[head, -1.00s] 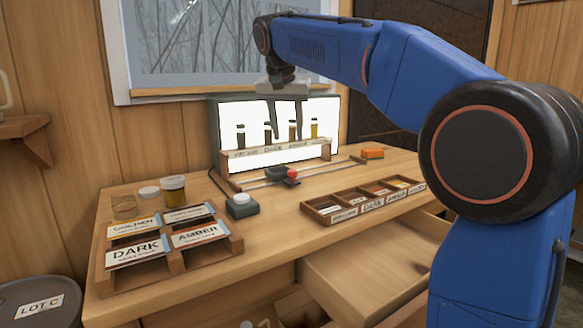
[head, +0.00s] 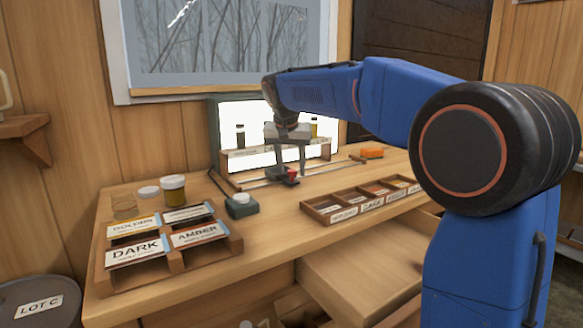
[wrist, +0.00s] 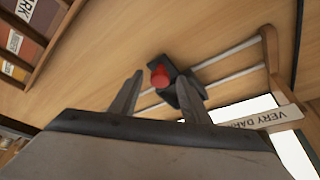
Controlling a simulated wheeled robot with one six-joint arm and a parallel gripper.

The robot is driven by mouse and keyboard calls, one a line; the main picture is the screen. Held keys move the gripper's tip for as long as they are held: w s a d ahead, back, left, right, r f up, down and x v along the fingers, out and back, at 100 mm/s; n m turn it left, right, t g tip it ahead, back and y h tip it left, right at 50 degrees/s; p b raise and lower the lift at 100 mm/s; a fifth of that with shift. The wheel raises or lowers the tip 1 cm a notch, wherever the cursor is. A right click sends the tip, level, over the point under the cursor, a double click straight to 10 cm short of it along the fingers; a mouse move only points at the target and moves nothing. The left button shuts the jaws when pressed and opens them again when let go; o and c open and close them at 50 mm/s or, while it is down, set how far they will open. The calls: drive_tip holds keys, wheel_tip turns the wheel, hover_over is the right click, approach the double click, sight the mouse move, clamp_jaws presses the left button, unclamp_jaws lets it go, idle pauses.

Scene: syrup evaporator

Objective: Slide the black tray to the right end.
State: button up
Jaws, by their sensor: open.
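The black tray (head: 276,174) is a small dark carriage on two pale rails (head: 330,167), a little left of their middle. Its red knob (head: 293,175) shows at its front. In the wrist view the black tray (wrist: 186,88) and the red knob (wrist: 159,74) lie just beyond my fingers. My gripper (head: 289,167) is open and pointed down over the tray, and its fingers partly hide it. In the wrist view the knob appears between the two fingertips. I cannot tell whether they touch it.
A lit panel with a sample rack (head: 245,160) stands behind the rails. An orange block (head: 372,153) sits beyond their right end. The rails right of the tray look clear.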

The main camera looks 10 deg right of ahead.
clamp_jaws()
drive_tip(key=w+d, duration=0.3)
drive_tip(key=d, duration=0.6)
drive_tip(key=w+d, duration=0.3)
drive_tip(key=d, duration=0.6)
drive_tip(key=w+d, duration=0.3)
drive_tip(key=d, duration=0.6)
drive_tip(key=shift+d, duration=0.35)
drive_tip(key=shift+w+d, duration=0.2)
drive_tip(key=shift+d, duration=0.4)
unclamp_jaws()
drive_tip(key=shift+d, duration=0.15)
drive_tip(key=shift+r, duration=0.1)
